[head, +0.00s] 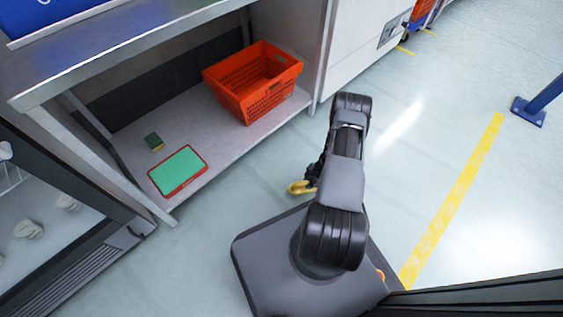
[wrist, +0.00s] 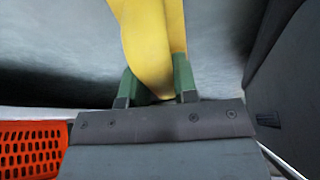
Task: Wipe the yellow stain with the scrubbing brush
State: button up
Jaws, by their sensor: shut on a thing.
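My gripper (head: 311,183) is shut on a smooth, curved yellow thing (head: 298,188), low beside my base. In the wrist view the yellow thing (wrist: 150,45) passes between the green-padded fingertips of my gripper (wrist: 155,86) and runs up out of the picture. Its far end is cut off there, and I see no bristles, so I cannot tell if it is the scrubbing brush. I can make out no yellow stain in either view.
A low grey shelf (head: 215,150) holds an orange tote (head: 251,109), a red-rimmed green tray (head: 178,170) and a small green block (head: 154,142). The tote's side also shows in the wrist view (wrist: 35,150). A blue post (head: 530,110) stands right. The floor around the yellow line (head: 455,195) is clear.

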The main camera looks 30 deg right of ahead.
jog(key=shift+r+p, duration=1)
jog(key=shift+r, duration=0.5)
